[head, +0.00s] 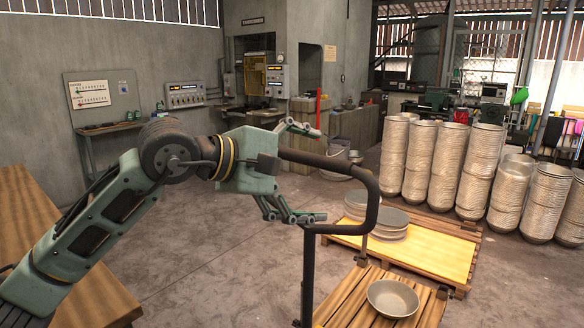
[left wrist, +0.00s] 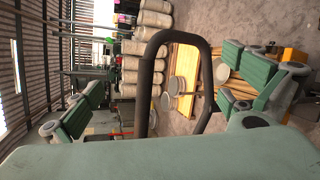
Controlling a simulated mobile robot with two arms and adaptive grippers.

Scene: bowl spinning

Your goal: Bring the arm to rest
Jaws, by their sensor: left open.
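My left arm comes in from the left in the head view, raised and bent over the floor beside a wooden table. My left gripper (head: 320,175) is open, with its green fingers spread wide and nothing held between them. In the left wrist view the open fingers (left wrist: 155,85) stand at either side of the picture. A black bent tube (head: 376,190) shows between and beyond the fingers; whether it touches them I cannot tell. A metal bowl (head: 393,299) sits on a slatted wooden stand at the lower right, apart from the gripper. My right gripper is not in view.
The wooden table (head: 95,290) lies below my left arm. A pallet (head: 440,254) with stacked discs (head: 390,233) stands right of the tube. Tall bowl stacks (head: 450,165) line the right side. Open concrete floor (head: 210,260) lies between table and tube.

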